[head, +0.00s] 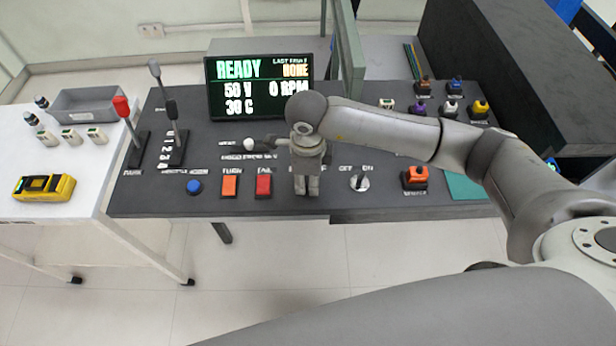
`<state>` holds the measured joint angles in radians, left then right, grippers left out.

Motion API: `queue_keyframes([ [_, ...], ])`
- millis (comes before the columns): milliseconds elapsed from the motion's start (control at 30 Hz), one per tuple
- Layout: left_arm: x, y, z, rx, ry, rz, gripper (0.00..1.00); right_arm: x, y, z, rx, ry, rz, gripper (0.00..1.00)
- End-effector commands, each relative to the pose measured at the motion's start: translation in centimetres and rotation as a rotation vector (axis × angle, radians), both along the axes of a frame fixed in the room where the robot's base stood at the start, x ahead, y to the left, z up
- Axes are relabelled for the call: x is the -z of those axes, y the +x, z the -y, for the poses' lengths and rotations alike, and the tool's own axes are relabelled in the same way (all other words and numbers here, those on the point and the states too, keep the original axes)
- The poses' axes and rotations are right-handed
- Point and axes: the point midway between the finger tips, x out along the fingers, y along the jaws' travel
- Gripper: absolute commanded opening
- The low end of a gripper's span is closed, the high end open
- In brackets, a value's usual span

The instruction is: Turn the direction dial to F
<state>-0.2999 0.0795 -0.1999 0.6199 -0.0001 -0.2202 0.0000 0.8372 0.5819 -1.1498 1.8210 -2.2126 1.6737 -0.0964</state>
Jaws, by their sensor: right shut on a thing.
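My right gripper (306,190) points down at the front middle of the dark control panel (215,150), and its fingers are shut. The direction dial is hidden under and between the fingers, so I cannot see its pointer or which letter it faces. A little white lettering shows on either side of the fingertips, with what looks like an F at their right, too small to read surely. My left gripper is not in view.
A screen (258,86) reads READY, 50 V, 0 RPM, 30 C. Tall levers (126,115) stand left. A post (349,50) rises behind.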

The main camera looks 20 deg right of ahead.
Motion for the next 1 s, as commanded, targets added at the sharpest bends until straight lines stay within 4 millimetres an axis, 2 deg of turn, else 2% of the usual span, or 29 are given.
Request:
queue_keyframes([
  [333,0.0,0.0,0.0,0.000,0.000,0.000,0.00,-0.1,0.0,0.0,0.005,0.000,0.001,0.10],
  [367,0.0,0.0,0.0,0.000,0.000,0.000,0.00,0.0,0.0,0.0,0.005,0.000,0.001,0.36],
  [500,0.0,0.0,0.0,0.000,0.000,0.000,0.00,0.0,0.0,0.0,0.004,0.000,0.001,0.54],
  [833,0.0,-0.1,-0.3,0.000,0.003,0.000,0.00,-0.1,0.0,0.0,0.003,0.001,0.001,0.56],
  [1000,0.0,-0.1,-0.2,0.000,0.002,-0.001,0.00,-1.9,0.1,-0.1,0.002,0.002,0.005,0.56],
])
